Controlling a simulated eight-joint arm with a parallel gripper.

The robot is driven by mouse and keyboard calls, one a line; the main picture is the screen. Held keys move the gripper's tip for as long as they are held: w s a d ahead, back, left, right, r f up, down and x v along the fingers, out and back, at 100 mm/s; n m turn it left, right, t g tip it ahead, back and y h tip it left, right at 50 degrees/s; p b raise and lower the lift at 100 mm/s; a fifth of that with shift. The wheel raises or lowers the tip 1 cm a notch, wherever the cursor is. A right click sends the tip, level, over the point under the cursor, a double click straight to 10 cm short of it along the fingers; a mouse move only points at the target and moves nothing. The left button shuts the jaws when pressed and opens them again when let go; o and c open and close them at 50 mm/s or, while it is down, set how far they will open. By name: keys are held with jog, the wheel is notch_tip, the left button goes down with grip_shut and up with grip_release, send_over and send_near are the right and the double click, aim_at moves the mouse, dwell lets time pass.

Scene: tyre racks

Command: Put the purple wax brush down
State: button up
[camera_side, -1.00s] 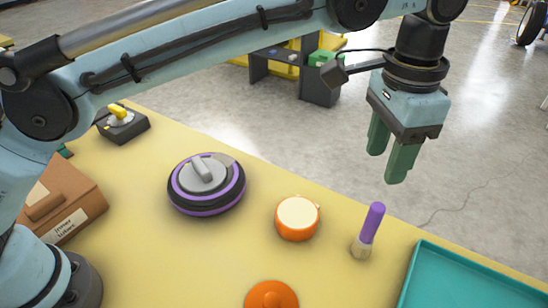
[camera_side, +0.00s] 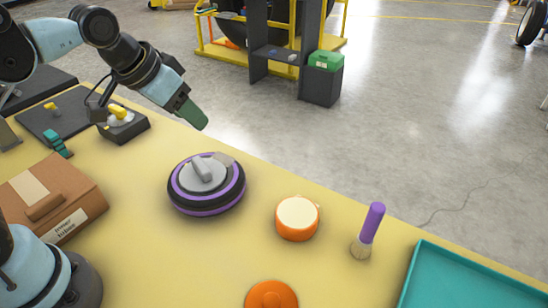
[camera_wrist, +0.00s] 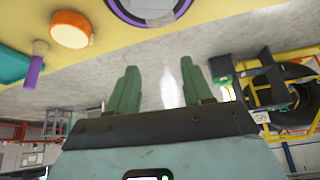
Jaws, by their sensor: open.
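My gripper (camera_side: 196,114) is at the far left back of the table, well away from the brush, raised above the table edge. In the wrist view its green fingers (camera_wrist: 155,88) are apart with nothing between them.
An orange pot (camera_side: 298,219) with cream top, an orange lid (camera_side: 270,295), a purple-ringed black disc (camera_side: 206,207), a teal tray (camera_side: 470,278) and a brown box (camera_side: 85,195) are on the table. A black block with yellow knob (camera_side: 121,117) is near my gripper.

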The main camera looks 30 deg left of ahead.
jog(key=s+a+f+n+t, duration=0.1)
jog(key=s+a+f, duration=0.3)
jog(key=f, duration=0.1)
jog(key=shift+s+a+n+y, duration=0.15)
jog(key=shift+n+y, duration=0.15)
jog(key=shift+y, duration=0.1)
jog(key=shift+o, duration=0.4)
jog(key=shift+r, duration=0.1)
